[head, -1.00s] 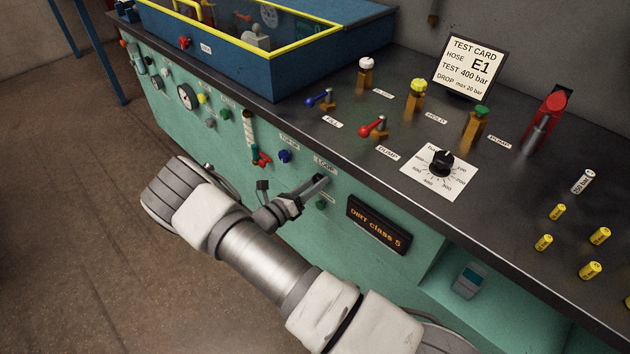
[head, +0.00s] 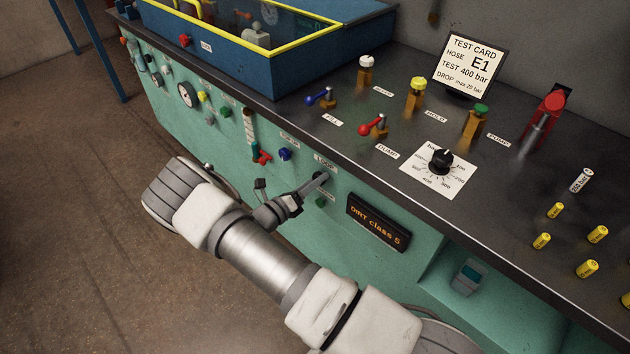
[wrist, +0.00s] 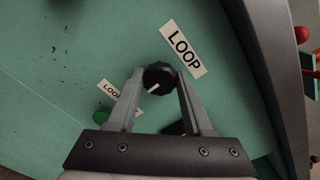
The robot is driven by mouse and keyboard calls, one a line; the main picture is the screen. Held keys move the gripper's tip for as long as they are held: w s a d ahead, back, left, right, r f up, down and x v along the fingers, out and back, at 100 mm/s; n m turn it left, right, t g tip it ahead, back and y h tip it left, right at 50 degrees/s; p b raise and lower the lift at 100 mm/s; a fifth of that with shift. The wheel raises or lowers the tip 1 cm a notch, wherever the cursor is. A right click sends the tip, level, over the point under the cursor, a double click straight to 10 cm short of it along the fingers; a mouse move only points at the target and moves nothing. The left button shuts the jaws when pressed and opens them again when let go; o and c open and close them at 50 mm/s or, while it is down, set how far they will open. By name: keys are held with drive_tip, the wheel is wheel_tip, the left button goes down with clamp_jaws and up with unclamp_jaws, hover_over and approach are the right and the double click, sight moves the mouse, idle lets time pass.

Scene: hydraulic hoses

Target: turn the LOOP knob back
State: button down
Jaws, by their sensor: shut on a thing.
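The LOOP knob (wrist: 158,78) is a round black knob with a pale pointer line, on the green front panel beside the white LOOP label (wrist: 182,48) in the wrist view. The pointer slants towards the lower left in that view. My gripper (wrist: 160,84) has one finger on each side of the knob and is shut on it. In the head view my gripper (head: 318,182) reaches the panel just under the LOOP label (head: 325,162), and its fingers hide the knob there.
A green button (wrist: 102,116) with its own label lies close by the knob. A blue knob (head: 285,154) and a red handle (head: 262,157) are to the left on the panel. A DIRT class 5 display (head: 374,222) is to the right. The bench edge runs above.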

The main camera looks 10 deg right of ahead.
drive_tip(key=shift+c, duration=1.5)
unclamp_jaws()
drive_tip(key=shift+a, duration=0.1)
drive_tip(key=p+v, duration=0.1)
drive_tip(key=v, duration=1.6)
drive_tip(key=shift+s+a, duration=0.1)
drive_tip(key=shift+s, duration=0.05)
